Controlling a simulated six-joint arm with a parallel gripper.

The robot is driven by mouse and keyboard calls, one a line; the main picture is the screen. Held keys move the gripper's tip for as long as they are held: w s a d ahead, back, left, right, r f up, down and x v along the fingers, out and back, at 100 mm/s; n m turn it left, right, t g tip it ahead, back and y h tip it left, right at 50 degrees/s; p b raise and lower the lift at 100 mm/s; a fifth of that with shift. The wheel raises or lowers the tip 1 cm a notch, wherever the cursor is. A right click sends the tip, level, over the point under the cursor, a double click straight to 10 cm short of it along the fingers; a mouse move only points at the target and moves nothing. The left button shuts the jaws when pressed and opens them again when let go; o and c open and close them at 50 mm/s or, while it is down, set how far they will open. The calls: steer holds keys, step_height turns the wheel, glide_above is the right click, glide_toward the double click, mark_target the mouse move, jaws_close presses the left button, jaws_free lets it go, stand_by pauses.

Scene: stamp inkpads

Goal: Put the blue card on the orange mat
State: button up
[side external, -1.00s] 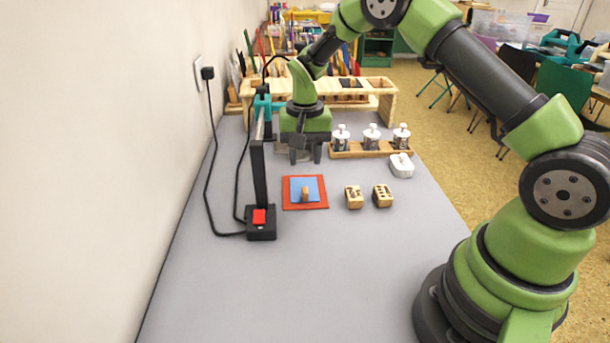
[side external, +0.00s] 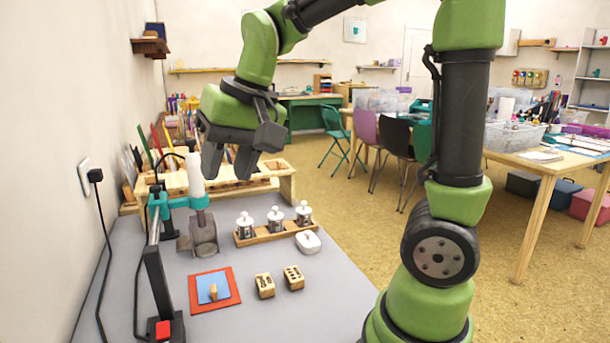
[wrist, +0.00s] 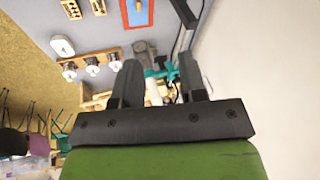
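The blue card (side external: 204,281) lies flat on the orange mat (side external: 234,294), inside its border, with a small wooden piece standing on it. The card (wrist: 134,19) and the mat also show at the top edge of the wrist view, partly cut off. My gripper (side external: 228,167) is high above the table, behind the mat. Its two fingers are spread apart with nothing between them. In the wrist view, my gripper (wrist: 159,72) shows the same open gap.
A black stand with a red switch (side external: 163,330) is left of the mat, with a lamp-like arm. Two wooden blocks (side external: 264,286) (side external: 293,278) lie right of it. A rack of white-topped jars (side external: 274,220) and a white case (side external: 308,242) stand behind. The front table is clear.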

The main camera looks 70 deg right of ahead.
steer(key=s+a+n+t+y, duration=0.1)
steer(key=s+a+n+t, duration=0.1)
steer(key=s, duration=1)
steer(key=shift+s+a+r+t, duration=0.15)
steer(key=shift+a+r+t, duration=0.3)
steer(key=shift+t, duration=0.05)
